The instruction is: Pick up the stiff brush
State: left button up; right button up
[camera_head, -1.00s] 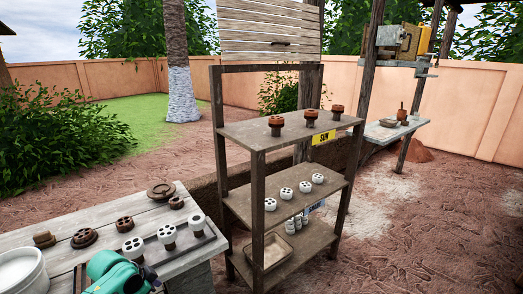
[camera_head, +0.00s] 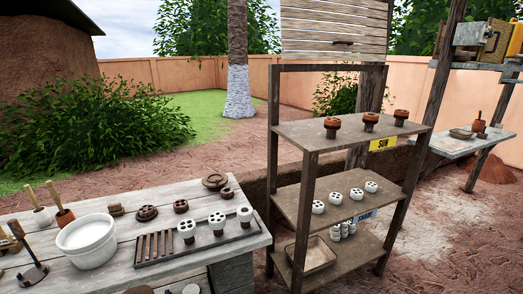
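Two wooden-handled tools stand at the left of the grey plank table: one with a white lower part (camera_head: 42,216) and one with a brown lower part (camera_head: 65,217). They look like brushes or tools standing in small cups, and I cannot tell which is the stiff brush. A dark metal tool with a wooden handle (camera_head: 28,255) stands at the near left edge of the view. A brown handled item (camera_head: 479,126) also stands on the far right side table. Neither gripper is in view.
A white bucket (camera_head: 87,240) stands beside the handled tools. A slatted dark tray (camera_head: 165,248) holds several white-topped pieces. A wooden shelf rack (camera_head: 290,190) with clay pieces, SUN and SHADE labels and a bin (camera_head: 318,262) stands right of the table (camera_head: 250,243).

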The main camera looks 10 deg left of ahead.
aim_at(115, 210)
jog(key=u, duration=1.7)
